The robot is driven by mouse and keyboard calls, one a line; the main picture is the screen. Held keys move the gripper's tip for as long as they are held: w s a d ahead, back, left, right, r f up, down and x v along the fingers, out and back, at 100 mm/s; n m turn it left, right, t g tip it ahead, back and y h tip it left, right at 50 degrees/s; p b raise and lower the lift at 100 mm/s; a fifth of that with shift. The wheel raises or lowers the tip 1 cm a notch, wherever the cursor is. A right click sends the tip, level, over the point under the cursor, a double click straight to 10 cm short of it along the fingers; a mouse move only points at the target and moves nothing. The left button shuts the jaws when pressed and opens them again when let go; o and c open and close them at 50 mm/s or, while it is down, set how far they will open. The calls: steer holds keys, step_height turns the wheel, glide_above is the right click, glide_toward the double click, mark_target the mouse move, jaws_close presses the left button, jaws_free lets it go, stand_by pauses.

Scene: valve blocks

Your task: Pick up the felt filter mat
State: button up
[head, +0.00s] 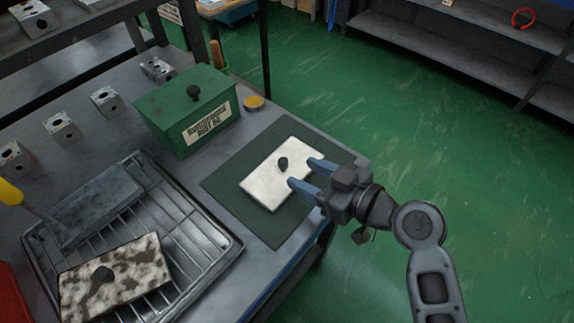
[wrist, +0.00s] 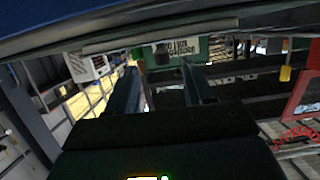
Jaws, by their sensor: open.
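A white, flat felt filter mat (head: 262,184) with a black knob (head: 283,164) on top lies on a dark green sheet (head: 226,184) near the bench's right edge. A second flat pad (head: 130,272), mottled white and brown with a black knob, lies on the wire rack at lower left. My gripper (head: 308,175) is open and empty, over or beside the white mat's right edge, with its blue fingers pointing toward the knob. I cannot tell its height above the mat.
A green lidded box (head: 186,110) stands behind the mat, with a small yellow tin (head: 254,102) next to it. A metal tray with a rack (head: 200,240) fills the left front. Several metal valve blocks (head: 62,128) line the back. Open floor lies right.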

mark_target(287, 166)
steer(key=p+x, duration=0.1)
steer(key=x, duration=0.4)
steer(key=shift+a+r, duration=0.1)
steer(key=shift+a, duration=0.05)
jaws_close()
stand_by(0.4)
